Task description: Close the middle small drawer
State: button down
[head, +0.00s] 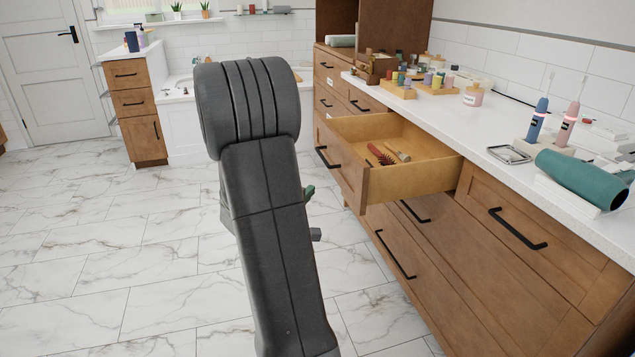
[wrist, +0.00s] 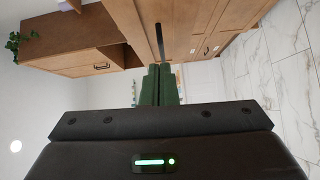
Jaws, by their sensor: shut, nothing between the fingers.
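The middle small drawer (head: 412,181) is pulled open from the wooden vanity in the head view. Its front faces left and carries a black bar handle (head: 326,158). My gripper (head: 309,192) is mostly hidden behind my own arm; a bit of its green finger shows left of and below the drawer front. In the wrist view the green fingers of my gripper (wrist: 158,72) are together and empty. They point at a wooden front with a black handle (wrist: 160,42). I cannot tell whether they touch it.
A red brush (head: 380,154) and a wooden item lie inside the drawer. The white counter (head: 480,125) holds jars, trays, toothbrushes and a teal hair dryer (head: 582,178). A closed drawer (head: 520,235) is nearer me. The marble floor (head: 110,260) to the left is clear.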

jog(key=b, duration=0.5)
send_near(343, 169)
jog(key=w, duration=0.5)
jog(key=shift+w+d+f+h, duration=0.1)
jog(key=shift+d+h, duration=0.05)
jog(key=shift+d, duration=0.35)
jog(key=shift+w+d+f+h, duration=0.1)
jog(key=shift+d+f+h, duration=0.05)
jog(key=shift+d, duration=0.3)
jog(key=shift+d+r, duration=0.1)
jog(key=shift+d, duration=0.05)
jog(key=shift+d, duration=0.1)
